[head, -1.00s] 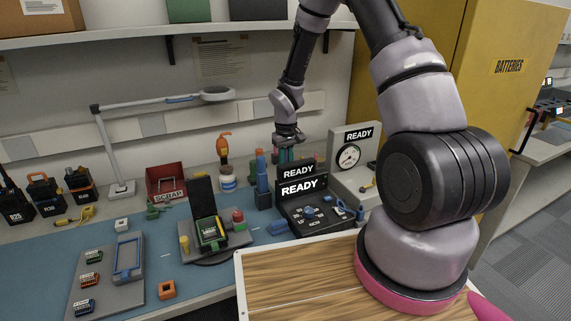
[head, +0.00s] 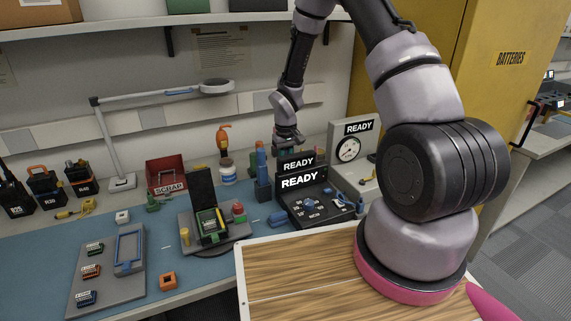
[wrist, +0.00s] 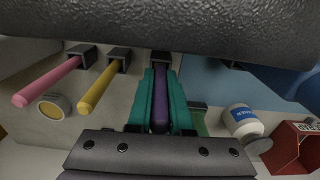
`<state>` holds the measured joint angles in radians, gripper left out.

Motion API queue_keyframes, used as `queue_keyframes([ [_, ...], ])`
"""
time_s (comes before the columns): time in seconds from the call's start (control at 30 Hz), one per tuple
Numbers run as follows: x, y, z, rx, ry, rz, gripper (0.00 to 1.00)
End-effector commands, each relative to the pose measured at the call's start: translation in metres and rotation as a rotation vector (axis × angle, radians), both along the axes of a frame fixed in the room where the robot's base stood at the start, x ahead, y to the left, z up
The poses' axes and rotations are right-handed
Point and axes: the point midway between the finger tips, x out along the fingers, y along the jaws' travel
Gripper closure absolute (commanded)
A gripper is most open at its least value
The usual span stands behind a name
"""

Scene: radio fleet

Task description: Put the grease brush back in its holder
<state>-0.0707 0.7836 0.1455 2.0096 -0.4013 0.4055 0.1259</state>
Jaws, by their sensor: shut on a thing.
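My gripper (wrist: 160,75) has teal fingers and is shut on a purple handle (wrist: 160,105), taken as the grease brush. Its bristle end is hidden. The handle's far end lines up with a dark holder (wrist: 162,61) in the wrist view; I cannot tell how deep it sits in it. A pink handle (wrist: 48,80) and a yellow handle (wrist: 103,86) stand in similar dark sockets to the left. In the head view my gripper (head: 287,152) is low behind the black READY panel, with its fingertips mostly hidden.
A white bottle with a blue label (wrist: 243,124) and a red scrap bin (wrist: 293,148) are on the right in the wrist view. A round tin with yellow contents (wrist: 53,107) is on the left. The READY panel (head: 299,181) stands close in front of my gripper.

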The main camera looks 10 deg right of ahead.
Motion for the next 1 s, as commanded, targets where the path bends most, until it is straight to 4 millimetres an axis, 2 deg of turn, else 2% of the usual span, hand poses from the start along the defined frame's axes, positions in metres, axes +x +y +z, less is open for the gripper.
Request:
queue_keyframes([
  [0.5,0.0000,-0.0002,-0.0056,0.000,0.000,0.000,1.00],
  [0.53,0.0000,-0.0002,-0.0056,0.000,0.000,0.000,0.70],
  [0.6,0.0000,-0.0002,-0.0056,0.000,0.000,0.000,0.47],
  [0.9,0.0001,-0.0002,-0.0050,0.000,0.000,0.000,0.47],
  [1.0,0.0005,-0.0001,0.0009,0.000,-0.002,0.000,0.47],
])
